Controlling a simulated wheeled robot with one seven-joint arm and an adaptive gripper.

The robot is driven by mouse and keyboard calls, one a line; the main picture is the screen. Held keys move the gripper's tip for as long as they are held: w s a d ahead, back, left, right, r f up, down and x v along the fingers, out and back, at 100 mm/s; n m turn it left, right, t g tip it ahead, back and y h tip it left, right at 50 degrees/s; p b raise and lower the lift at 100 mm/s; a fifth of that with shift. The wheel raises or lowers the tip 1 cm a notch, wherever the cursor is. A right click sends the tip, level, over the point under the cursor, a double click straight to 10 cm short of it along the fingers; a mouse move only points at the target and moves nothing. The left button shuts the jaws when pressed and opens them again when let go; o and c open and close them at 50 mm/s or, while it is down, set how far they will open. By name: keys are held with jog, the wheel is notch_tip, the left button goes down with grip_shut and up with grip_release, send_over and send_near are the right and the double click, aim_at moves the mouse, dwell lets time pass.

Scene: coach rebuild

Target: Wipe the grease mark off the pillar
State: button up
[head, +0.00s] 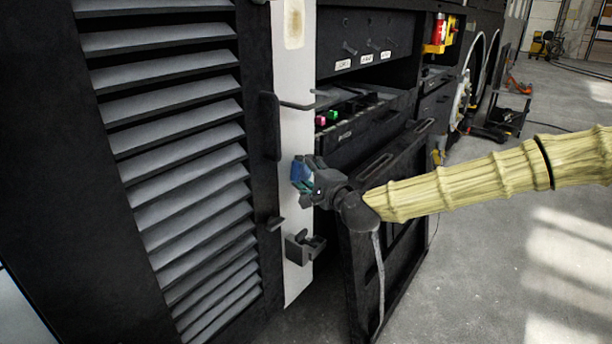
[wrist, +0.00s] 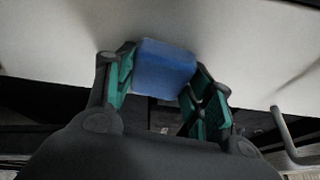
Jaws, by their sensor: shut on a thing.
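The white pillar (head: 297,128) stands upright between the louvred panel and the open compartment in the head view. A brownish-yellow mark (head: 294,24) shows high on it, near the top edge of the picture. My gripper (head: 300,175) is at the pillar's face, well below the mark. It is shut on a blue block, perhaps a sponge (head: 297,171), with the green finger pads on both sides. In the wrist view the blue block (wrist: 165,68) sits between the fingers, in front of the pale pillar surface (wrist: 240,40). I cannot tell whether the block touches the pillar.
A grey bracket (head: 303,246) juts from the pillar below my gripper. A thin handle bar (head: 297,106) sticks out above it. A black door (head: 385,225) hangs open below my arm. The louvred panel (head: 180,120) is on the left. Open floor (head: 500,240) lies right.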

jog(key=shift+r+p, duration=0.35)
jog(key=shift+r, duration=0.5)
jog(key=shift+f, duration=0.1)
jog(key=shift+a+f+b, duration=0.2)
jog(key=shift+f+b, duration=1.25)
jog(key=shift+f, duration=0.5)
jog(key=shift+c, duration=0.3)
jog(key=shift+s+d+f, duration=0.1)
jog(key=shift+s+d, duration=0.05)
jog(key=shift+d, duration=0.2)
jog(key=shift+s+d, duration=0.5)
jog(key=shift+d, duration=0.25)
jog(key=shift+s+d, duration=0.45)
jog(key=shift+d, duration=0.25)
jog(key=shift+s+d, duration=0.5)
jog(key=shift+d, duration=0.15)
